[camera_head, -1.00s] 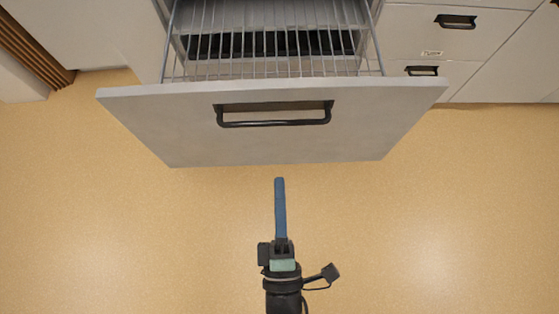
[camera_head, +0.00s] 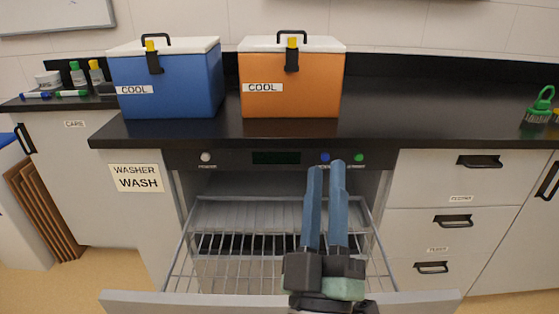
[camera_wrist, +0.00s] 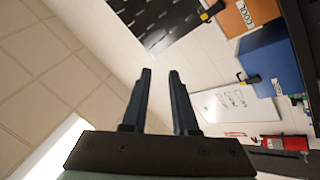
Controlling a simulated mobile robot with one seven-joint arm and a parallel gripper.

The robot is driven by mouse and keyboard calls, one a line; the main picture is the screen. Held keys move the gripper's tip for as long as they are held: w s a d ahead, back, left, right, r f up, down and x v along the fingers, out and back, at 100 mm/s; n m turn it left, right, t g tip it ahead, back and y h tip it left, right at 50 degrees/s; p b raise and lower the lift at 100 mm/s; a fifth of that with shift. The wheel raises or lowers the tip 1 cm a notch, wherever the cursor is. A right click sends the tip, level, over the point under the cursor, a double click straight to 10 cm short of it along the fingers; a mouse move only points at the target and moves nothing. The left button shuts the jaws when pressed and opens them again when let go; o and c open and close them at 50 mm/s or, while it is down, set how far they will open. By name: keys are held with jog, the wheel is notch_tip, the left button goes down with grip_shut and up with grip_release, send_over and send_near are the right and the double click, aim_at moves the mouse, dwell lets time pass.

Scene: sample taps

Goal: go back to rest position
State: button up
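My gripper (camera_head: 326,168) has two blue fingers that point up, with a visible gap between them and nothing held. In the head view it shows in front of the open washer, over the right part of its wire rack. In the wrist view the gripper (camera_wrist: 160,74) shows two dark fingers spread apart, with only wall and ceiling behind them.
The washer door (camera_head: 150,300) is lowered and its wire rack (camera_head: 235,240) is pulled out, empty. A blue cool box (camera_head: 190,85) and an orange cool box (camera_head: 320,95) stand on the black counter (camera_head: 440,130). Drawers (camera_head: 425,190) are at right.

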jog(key=s+a+r+m+t+y, duration=0.1)
jog(key=s+a+r+m, duration=0.15)
jog(key=r, duration=0.55)
jog(key=s+a+r+m+t+y, duration=0.1)
jog(key=s+r+m, duration=0.15)
jog(key=r, duration=0.55)
jog(key=s+a+r+m+t+y, duration=0.1)
jog(key=s+a+r+m, duration=0.15)
jog(key=r, duration=0.55)
notch_tip(320, 180, up, 27)
jog(key=p, duration=2.7)
notch_tip(320, 180, down, 27)
jog(key=d+b, duration=0.1)
jog(key=b, duration=2.7)
jog(key=shift+f+n, duration=0.2)
jog(key=shift+n, duration=0.15)
jog(key=shift+d, duration=0.1)
